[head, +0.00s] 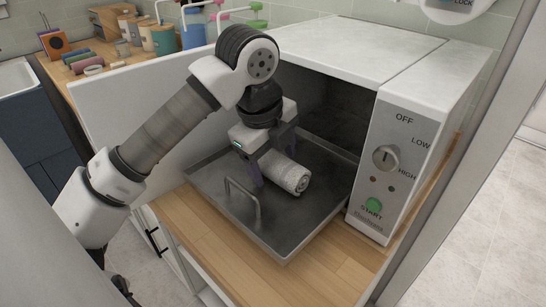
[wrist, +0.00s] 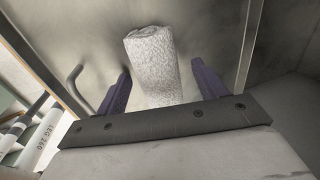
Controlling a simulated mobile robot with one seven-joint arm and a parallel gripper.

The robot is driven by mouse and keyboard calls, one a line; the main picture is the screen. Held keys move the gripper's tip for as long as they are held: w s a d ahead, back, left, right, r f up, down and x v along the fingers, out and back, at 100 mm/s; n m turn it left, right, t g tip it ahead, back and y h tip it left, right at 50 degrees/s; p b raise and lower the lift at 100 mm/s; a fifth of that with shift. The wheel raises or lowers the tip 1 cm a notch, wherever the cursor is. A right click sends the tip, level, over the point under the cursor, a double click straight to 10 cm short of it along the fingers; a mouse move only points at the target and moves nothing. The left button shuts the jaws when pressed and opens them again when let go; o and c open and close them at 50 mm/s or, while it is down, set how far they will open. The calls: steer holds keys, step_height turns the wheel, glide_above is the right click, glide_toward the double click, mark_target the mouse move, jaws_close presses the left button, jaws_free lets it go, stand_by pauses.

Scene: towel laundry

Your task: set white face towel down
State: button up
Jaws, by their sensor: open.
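The white face towel (head: 286,172) is rolled up and lies on the metal tray (head: 236,213) that sticks out of the white towel warmer. My gripper (head: 278,182) is just above the tray, with its fingers on either side of the towel. In the wrist view the towel (wrist: 153,62) sits between the two purple fingers (wrist: 160,88) of my gripper, with a gap visible beside each finger. The gripper is open. The towel's near end is hidden behind the gripper body in the wrist view.
The warmer's control panel (head: 397,165) with a dial and green START button is right of the tray. Its open door (head: 140,95) stands to the left. A tray handle (head: 243,200) rises at the front. Rolled towels and canisters (head: 162,38) are on the back-left counter.

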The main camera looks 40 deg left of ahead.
steer(key=v, duration=1.2)
steer(key=shift+r, duration=0.1)
stand_by(0.9)
